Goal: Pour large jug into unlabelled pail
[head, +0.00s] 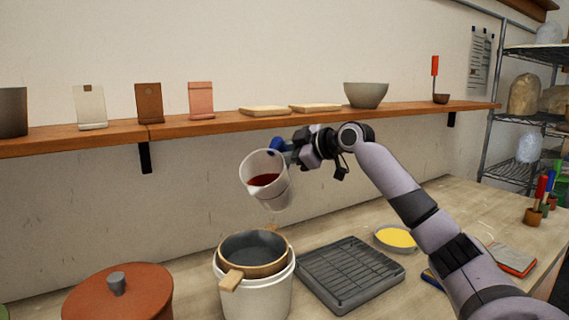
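The large jug (272,193) is a whitish, see-through vessel with dark red liquid inside and a blue handle at its upper right. It hangs in the air, tilted with its mouth toward the left and the camera. My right gripper (289,149) is shut on the jug's handle; the fingertips are partly hidden. A white pail (258,303) without a visible label stands below the jug on the counter. A round sieve (254,248) with a wooden rim and a wooden handle rests across the pail's mouth and hides its inside. No stream of liquid shows. My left gripper is not in view.
A red-brown lidded pot (118,296) stands left of the pail. A dark ribbed tray (350,272) and a bowl of yellow stuff (395,238) lie to the right. A wooden shelf (220,123) with packets, boards and a bowl (366,94) runs along the wall behind the jug.

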